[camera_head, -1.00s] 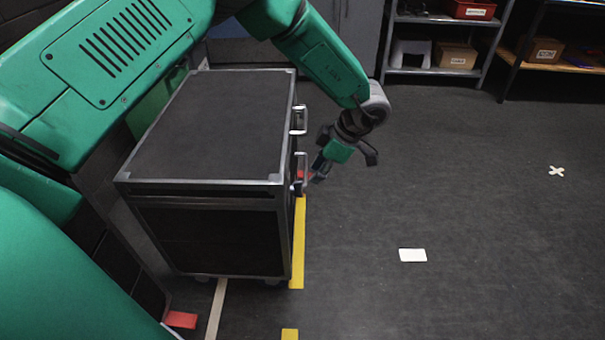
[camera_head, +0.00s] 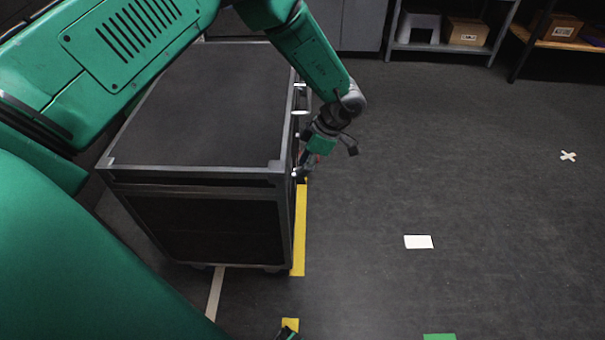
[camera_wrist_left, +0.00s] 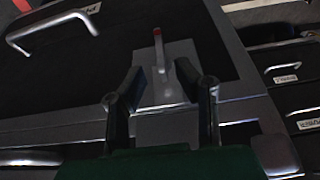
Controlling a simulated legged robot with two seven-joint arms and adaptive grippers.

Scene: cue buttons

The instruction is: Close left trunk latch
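The trunk (camera_head: 205,105) is a black case with grey metal edges, its lid lying flat on top. My left gripper (camera_head: 308,168) is low beside its right side, near the front corner. In the left wrist view, a latch (camera_wrist_left: 166,92) shows as a grey metal plate with a thin red-tipped lever (camera_wrist_left: 158,44). My left gripper (camera_wrist_left: 162,82) has its two dark fingers spread apart, one on each side of the latch in the picture. I cannot tell whether a finger touches it. My right gripper is not clearly seen.
Metal handles stick out from the trunk, one (camera_wrist_left: 52,28) at upper left in the wrist view. Shelves with boxes (camera_head: 466,31) stand at the back. The floor on the right is clear, with a white card (camera_head: 418,242) lying flat. A small dark thing (camera_head: 288,334) shows at the bottom edge.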

